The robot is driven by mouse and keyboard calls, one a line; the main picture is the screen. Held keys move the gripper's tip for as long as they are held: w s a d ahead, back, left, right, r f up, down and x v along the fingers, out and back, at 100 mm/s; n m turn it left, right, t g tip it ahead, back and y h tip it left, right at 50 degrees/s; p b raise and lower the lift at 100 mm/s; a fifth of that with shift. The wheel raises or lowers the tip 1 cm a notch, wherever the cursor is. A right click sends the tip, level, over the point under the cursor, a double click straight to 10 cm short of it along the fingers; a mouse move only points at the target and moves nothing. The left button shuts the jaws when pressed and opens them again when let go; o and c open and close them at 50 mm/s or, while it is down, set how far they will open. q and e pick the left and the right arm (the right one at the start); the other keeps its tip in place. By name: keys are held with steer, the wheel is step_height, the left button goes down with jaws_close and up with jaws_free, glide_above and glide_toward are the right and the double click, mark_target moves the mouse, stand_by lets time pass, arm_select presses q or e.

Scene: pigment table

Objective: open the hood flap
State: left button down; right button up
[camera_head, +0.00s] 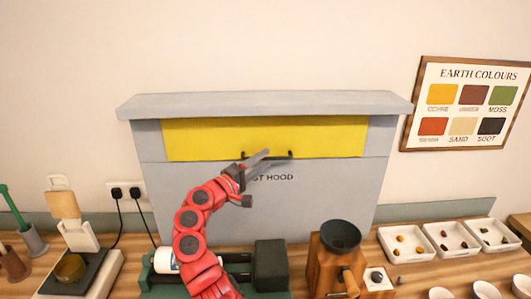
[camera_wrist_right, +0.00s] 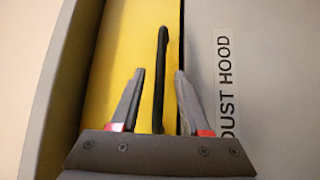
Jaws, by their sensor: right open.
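The grey dust hood (camera_head: 340,195) stands against the wall, with a yellow flap (camera_head: 330,133) across its upper front. The flap looks closed. A dark bar handle (camera_head: 282,154) runs along the flap's lower edge. My right gripper (camera_head: 266,154) is in front of the handle, its red arm rising from below. In the right wrist view, my right gripper (camera_wrist_right: 160,72) is open, and the black handle (camera_wrist_right: 161,75) lies between its two fingers in the picture; I cannot tell how deep it sits. The yellow flap (camera_wrist_right: 112,55) shows behind. My left gripper is not in view.
A wooden grinder with a dark bowl (camera_head: 340,236) stands on the bench right of my arm. White trays (camera_head: 404,244) with small lumps are further right. A scale-like device (camera_head: 82,265) stands at the left. A colour chart (camera_head: 468,105) hangs on the wall.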

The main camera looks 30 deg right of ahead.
steer(key=shift+x, duration=1)
steer(key=shift+c, duration=0.3)
jaws_close()
stand_by(0.5)
